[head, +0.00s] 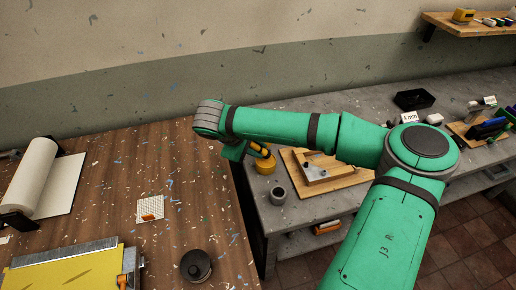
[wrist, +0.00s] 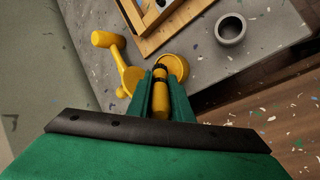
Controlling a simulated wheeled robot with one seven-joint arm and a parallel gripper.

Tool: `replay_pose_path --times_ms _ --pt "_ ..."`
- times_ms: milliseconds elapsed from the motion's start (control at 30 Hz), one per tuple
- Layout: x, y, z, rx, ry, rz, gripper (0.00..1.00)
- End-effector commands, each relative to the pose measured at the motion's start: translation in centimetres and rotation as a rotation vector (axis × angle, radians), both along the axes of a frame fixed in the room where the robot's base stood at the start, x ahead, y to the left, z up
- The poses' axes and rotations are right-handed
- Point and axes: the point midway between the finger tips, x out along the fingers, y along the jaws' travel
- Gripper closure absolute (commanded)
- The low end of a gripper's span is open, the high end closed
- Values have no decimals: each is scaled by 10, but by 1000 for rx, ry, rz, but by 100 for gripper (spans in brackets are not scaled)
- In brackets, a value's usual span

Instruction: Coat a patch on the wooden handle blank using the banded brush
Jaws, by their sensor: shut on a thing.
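My gripper (wrist: 160,92) is shut on a yellow, round-bodied tool with dark bands (wrist: 160,104), which looks like the banded brush. Its far end points toward a round yellow pot or disc (wrist: 175,64); I cannot tell whether they touch. In the head view my gripper (head: 254,150) is partly hidden by my wrist, beside the yellow round thing (head: 265,166) on the grey bench. I cannot tell whether that piece is the handle blank. My arm hides part of the board.
A grey cup (head: 278,194) stands in front of the board. A yellow knobbed tool (wrist: 108,40) lies left of my gripper in the wrist view. A brown table (head: 185,180) holds a paper roll (head: 33,178) and a black round thing (head: 196,265). A black tray (head: 413,99) sits farther back.

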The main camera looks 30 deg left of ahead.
Motion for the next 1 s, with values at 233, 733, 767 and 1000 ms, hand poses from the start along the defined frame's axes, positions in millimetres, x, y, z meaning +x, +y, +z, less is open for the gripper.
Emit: replay_pose_path --times_ms 233,733,767,1000 --pt "0 0 -2 0 1 0 100" --pt "0 1 -7 0 0 1 100" --pt "0 1 -7 0 0 1 100" --pt "0 0 -9 0 0 0 100"
